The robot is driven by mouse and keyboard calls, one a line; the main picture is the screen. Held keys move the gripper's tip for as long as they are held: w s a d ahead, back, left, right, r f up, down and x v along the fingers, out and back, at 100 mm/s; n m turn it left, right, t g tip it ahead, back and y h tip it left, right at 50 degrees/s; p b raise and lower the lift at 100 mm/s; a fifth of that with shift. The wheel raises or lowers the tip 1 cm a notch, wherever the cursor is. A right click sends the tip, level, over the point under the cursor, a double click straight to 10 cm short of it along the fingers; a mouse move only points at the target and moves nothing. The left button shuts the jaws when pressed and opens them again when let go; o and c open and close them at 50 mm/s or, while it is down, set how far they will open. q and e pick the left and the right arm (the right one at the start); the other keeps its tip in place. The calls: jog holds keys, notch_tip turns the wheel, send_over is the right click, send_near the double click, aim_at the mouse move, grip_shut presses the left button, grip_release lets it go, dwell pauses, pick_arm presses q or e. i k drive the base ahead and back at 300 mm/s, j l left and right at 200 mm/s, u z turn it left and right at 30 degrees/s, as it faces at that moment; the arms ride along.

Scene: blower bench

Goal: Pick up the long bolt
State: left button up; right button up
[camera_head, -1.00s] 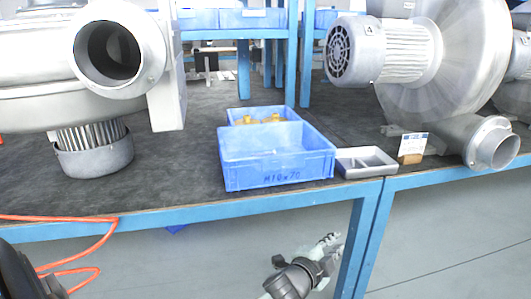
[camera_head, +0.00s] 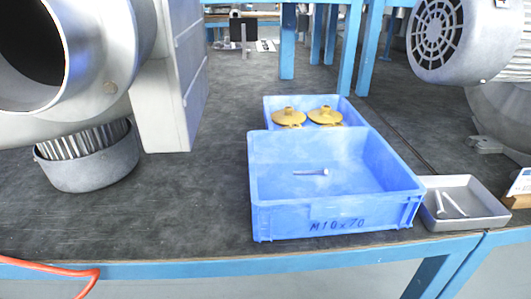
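A bolt (camera_head: 311,172) lies on its side on the floor of the blue bin marked M10x70 (camera_head: 335,222), its head toward the right. Two more bolt-like pieces (camera_head: 447,205) lie in the small grey tray (camera_head: 478,220) right of the bin. I cannot tell for sure which piece is longest. Neither of my grippers shows in this view.
A second blue bin behind holds two yellow parts (camera_head: 289,117). A large blower (camera_head: 85,60) stands at the left, another motor (camera_head: 440,40) at the right. Blue shelf posts (camera_head: 357,50) rise behind. Dark bench top is clear left of the bin. An orange cable (camera_head: 50,268) hangs at the front edge.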

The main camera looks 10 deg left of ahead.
aim_at(324, 171)
jog(key=u, duration=0.1)
jog(key=i+l, duration=0.1)
jog(key=l, duration=1.9)
jog(key=k+j+u, duration=0.45)
jog(key=u, duration=0.2)
jog(key=i+l+z, duration=0.15)
jog(key=z, duration=0.2)
jog(key=i+l+z, duration=0.35)
jog(key=u, duration=0.1)
jog(key=k+j, duration=0.05)
jog(key=j, duration=0.05)
